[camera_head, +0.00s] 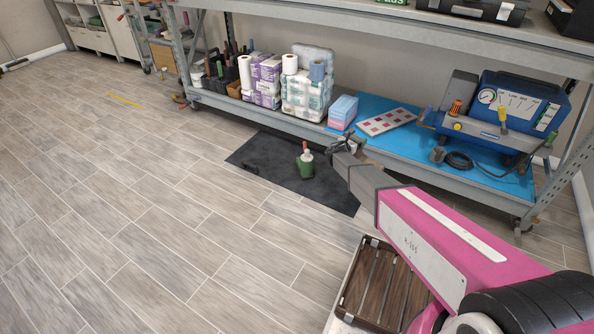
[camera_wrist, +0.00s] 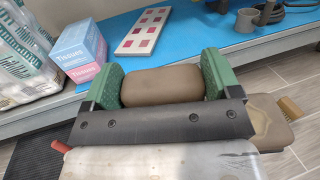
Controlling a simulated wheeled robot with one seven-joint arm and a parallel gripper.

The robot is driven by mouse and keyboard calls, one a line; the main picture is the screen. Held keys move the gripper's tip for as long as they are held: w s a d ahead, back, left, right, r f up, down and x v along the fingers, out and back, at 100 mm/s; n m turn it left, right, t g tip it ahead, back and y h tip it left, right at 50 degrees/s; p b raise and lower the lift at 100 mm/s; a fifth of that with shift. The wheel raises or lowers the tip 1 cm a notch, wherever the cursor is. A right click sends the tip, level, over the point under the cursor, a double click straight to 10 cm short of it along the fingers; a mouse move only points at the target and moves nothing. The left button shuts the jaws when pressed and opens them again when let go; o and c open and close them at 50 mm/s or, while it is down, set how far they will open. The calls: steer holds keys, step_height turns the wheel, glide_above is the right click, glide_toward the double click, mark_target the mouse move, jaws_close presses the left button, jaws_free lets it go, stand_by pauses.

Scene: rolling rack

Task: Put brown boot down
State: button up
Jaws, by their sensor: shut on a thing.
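My gripper (camera_wrist: 158,84) is shut on the brown boot (camera_wrist: 160,88) in the wrist view. A rounded brown part of the boot sits between the two green finger pads. More brown shows past the gripper's right side, with a tan block at its end. The gripper body hides the rest of the boot. In the head view my gripper (camera_head: 346,144) is small, in front of the rack's lower shelf near its blue mat. The boot is hard to make out there.
The rack's lower shelf holds tissue boxes (camera_head: 342,108), paper packs (camera_head: 306,88), a red-squared card (camera_head: 386,122) and a blue machine (camera_head: 510,112). A green bottle (camera_head: 305,164) stands on the dark floor mat (camera_head: 270,158). A brown slatted tray (camera_head: 378,282) is below my arm.

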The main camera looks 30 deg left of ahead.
steer(key=a+f+n+y, duration=0.3)
steer(key=a+f+y, duration=0.1)
steer(key=a+f, duration=1.55)
steer(key=w+d+f, duration=0.7)
steer(key=f, duration=0.3)
steer(key=shift+w+d+t+y, duration=0.2)
steer(key=shift+d+t+y, duration=0.1)
steer(key=shift+d+y, duration=0.1)
steer(key=shift+f, duration=0.2)
steer(key=o, duration=1.7)
